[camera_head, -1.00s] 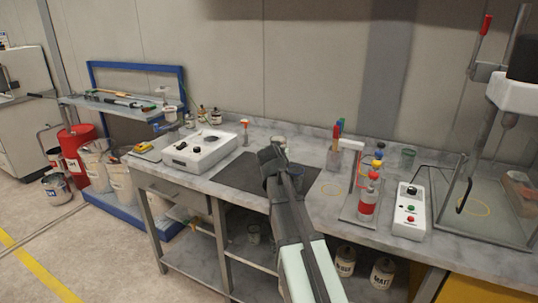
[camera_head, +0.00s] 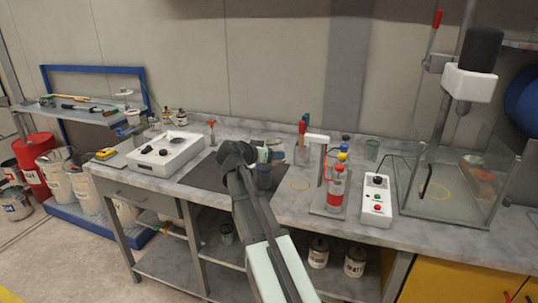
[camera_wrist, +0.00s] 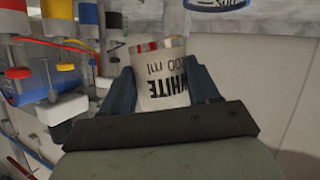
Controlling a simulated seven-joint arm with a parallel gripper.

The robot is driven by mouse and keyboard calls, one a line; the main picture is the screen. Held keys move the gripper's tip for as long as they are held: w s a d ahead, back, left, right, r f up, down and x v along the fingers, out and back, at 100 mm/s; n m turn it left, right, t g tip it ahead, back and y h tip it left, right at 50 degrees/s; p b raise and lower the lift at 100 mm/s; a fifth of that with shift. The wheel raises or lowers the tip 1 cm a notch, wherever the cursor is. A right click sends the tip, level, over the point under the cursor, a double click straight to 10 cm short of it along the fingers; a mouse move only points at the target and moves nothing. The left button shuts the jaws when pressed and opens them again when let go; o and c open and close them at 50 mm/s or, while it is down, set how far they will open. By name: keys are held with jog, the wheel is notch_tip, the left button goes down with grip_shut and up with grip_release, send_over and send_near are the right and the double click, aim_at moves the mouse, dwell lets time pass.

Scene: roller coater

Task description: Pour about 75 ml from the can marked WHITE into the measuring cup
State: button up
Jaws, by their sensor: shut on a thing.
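The can marked WHITE (camera_wrist: 168,85) is between the two fingers of my gripper (camera_wrist: 163,82) in the wrist view. Its lettering appears upside down there, and red and white things show just past its far edge. In the head view my gripper (camera_head: 250,157) is over the dark mat, and the can is mostly hidden by it. A pale, cup-like rim (camera_head: 276,143) shows just behind the gripper, partly covered; I cannot tell whether it is the measuring cup.
The dark mat (camera_head: 205,174) lies on the bench (camera_head: 285,205). A white device (camera_head: 165,153) is at left. A rack of coloured bottles (camera_head: 335,190) and a control box (camera_head: 377,200) stand at right, before a clear-walled mixer enclosure (camera_head: 450,190).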

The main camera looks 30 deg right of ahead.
jog(key=shift+s+n, duration=0.1)
jog(key=shift+n, duration=0.3)
jog(key=shift+s+d+f+n+g+h, duration=0.15)
jog(key=shift+f+n+g+h, duration=0.2)
jog(key=shift+f, duration=0.65)
jog(key=shift+s+d+f+n+g+h, duration=0.15)
jog(key=shift+f+n+g, duration=0.3)
jog(key=shift+f, duration=0.5)
jog(key=shift+a, duration=0.1)
jog(key=shift+f+n, duration=0.35)
jog(key=shift+n, duration=0.15)
jog(key=shift+s+f+n+g+h, duration=0.1)
jog(key=shift+n+g+h, duration=0.2)
jog(key=shift+n, duration=0.3)
dwell(0.5)
